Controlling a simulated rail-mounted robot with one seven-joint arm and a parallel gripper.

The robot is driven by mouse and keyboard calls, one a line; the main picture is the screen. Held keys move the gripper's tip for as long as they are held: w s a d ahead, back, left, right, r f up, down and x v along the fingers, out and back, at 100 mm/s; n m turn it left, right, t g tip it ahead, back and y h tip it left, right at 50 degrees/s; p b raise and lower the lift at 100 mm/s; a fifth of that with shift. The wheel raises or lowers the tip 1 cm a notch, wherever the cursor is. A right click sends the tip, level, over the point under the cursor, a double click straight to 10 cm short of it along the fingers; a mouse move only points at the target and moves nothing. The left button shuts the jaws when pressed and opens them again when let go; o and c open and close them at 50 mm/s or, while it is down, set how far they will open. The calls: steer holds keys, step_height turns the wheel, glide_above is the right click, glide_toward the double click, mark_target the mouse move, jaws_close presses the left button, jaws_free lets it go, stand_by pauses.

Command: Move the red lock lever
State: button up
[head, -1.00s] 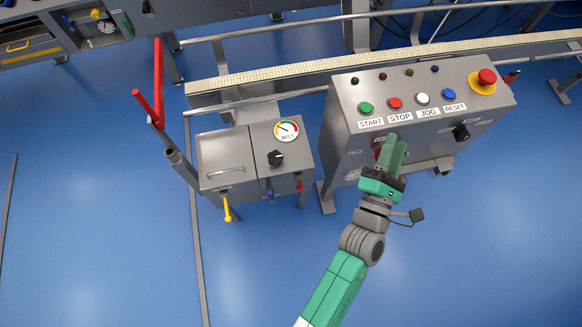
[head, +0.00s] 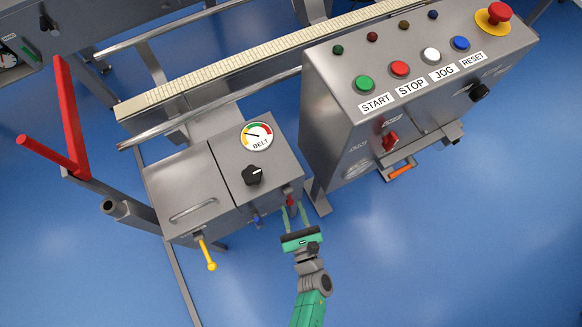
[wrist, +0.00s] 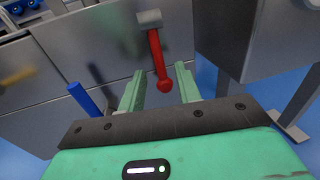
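A small red lever (head: 290,199) hangs on the front of the grey box with the BELT gauge, near its right edge. In the wrist view the red lever (wrist: 157,55) has a grey pivot block at its top and a round red knob at its lower end, and it hangs down, slightly tilted. My gripper (head: 293,210) is just in front of it, fingers apart. In the wrist view my gripper (wrist: 160,72) is open, with the lever seen between its two green fingers. I cannot tell whether a finger touches it.
A blue lever (wrist: 88,104) is left of my gripper, and a yellow lever (head: 207,256) is farther left. The button console (head: 325,110) stands close on the right, with a red switch (head: 390,140) and an orange handle (head: 401,172). A large red bar handle (head: 68,115) stands at left.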

steer(key=shift+x, duration=1)
jaws_close()
